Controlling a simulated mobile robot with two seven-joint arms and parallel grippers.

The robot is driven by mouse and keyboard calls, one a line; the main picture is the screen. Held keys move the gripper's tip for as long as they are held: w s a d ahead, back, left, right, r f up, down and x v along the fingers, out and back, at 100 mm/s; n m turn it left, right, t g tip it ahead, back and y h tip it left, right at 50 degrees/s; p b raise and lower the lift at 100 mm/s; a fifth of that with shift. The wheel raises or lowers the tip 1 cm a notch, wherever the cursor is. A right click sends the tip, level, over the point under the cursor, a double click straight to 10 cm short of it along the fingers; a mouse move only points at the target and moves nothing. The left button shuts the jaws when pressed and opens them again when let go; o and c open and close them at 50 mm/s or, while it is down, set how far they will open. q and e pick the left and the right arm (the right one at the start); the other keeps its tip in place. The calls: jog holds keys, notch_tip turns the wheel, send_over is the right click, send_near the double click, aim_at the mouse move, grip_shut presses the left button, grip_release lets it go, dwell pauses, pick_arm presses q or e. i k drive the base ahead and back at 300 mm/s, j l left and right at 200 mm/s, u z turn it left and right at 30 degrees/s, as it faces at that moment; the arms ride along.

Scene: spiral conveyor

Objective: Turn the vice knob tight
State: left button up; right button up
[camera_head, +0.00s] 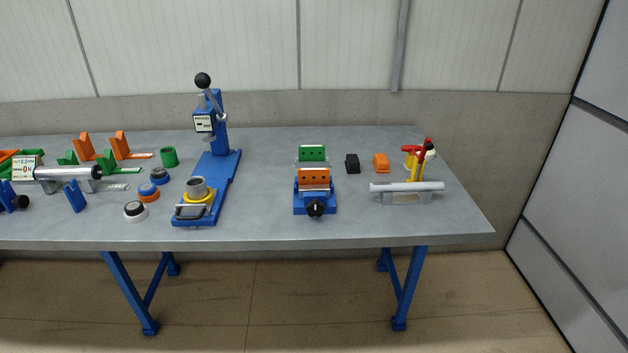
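A small vice (314,184) stands on the grey table, right of the blue press. It has a blue base, an orange front jaw (314,177) and a green rear jaw (312,153). A gap shows between the two jaws. Its black knob (315,208) is at the front end, facing me, close to the table's front edge. Neither of my grippers is in view.
A tall blue press (214,150) with a black ball lever stands left of the vice. A black block (352,163), an orange block (381,163) and a clamp fixture with a grey tube (407,187) lie to the right. The table (265,200) is clear between press and vice.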

aim_at(315, 208)
jog(key=k+j+z, duration=0.15)
jog(key=j, duration=0.25)
jog(key=k+j+z, duration=0.2)
jog(key=j, duration=0.15)
jog(key=k+j+z, duration=0.15)
jog(key=j, duration=0.2)
